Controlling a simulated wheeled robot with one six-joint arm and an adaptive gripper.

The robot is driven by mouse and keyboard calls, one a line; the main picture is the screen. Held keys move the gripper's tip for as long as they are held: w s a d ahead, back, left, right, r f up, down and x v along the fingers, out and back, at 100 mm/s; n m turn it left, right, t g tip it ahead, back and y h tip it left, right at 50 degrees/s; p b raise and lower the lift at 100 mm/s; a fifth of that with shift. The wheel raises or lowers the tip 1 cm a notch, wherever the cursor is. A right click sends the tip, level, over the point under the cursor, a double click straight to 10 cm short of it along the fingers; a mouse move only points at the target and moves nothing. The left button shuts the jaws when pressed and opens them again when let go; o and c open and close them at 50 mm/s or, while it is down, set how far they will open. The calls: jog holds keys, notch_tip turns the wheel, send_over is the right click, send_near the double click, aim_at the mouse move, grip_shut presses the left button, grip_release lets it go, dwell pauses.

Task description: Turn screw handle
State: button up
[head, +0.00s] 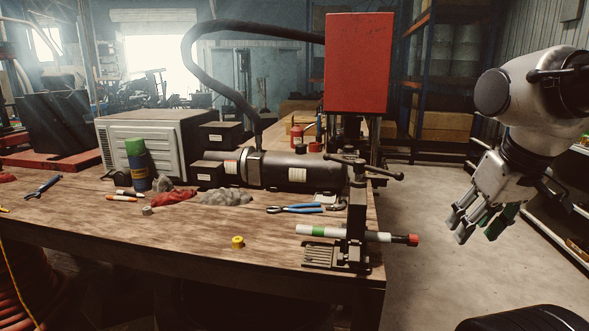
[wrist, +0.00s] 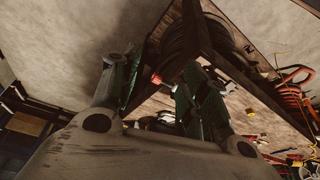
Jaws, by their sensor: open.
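The screw handle (head: 365,165) is a dark T-bar with knobbed ends, on top of an upright hose crimper (head: 357,205) at the table's right front corner. A white hose (head: 318,230) with a green band and a red-tipped dark end lies through the crimper, and its red tip (wrist: 156,78) shows between my fingers in the wrist view. My gripper (head: 478,223) is open and empty, pointing down in the air right of the table, apart from the handle and slightly lower than it. In the wrist view my gripper (wrist: 158,72) has its green-padded fingers spread. I cannot make out the handle there.
The wooden table (head: 190,225) carries blue pliers (head: 293,208), a yellow tape roll (head: 238,242), a black cylinder machine (head: 280,170) and a spray can (head: 137,165). A red box (head: 358,62) stands behind the crimper.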

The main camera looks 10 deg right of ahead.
jog(key=w+a+r+n+g, duration=0.25)
jog(key=w+a+r, duration=0.25)
jog(key=w+r, duration=0.35)
notch_tip(320, 180, up, 5)
jog(key=n+g, duration=0.2)
jog(key=n, duration=0.3)
send_over(360, 160)
jog(key=shift+d+r, duration=0.1)
jog(key=shift+r, duration=0.1)
jog(key=shift+f, duration=0.25)
notch_tip(360, 160, down, 7)
jog(key=shift+f, duration=0.1)
grip_shut()
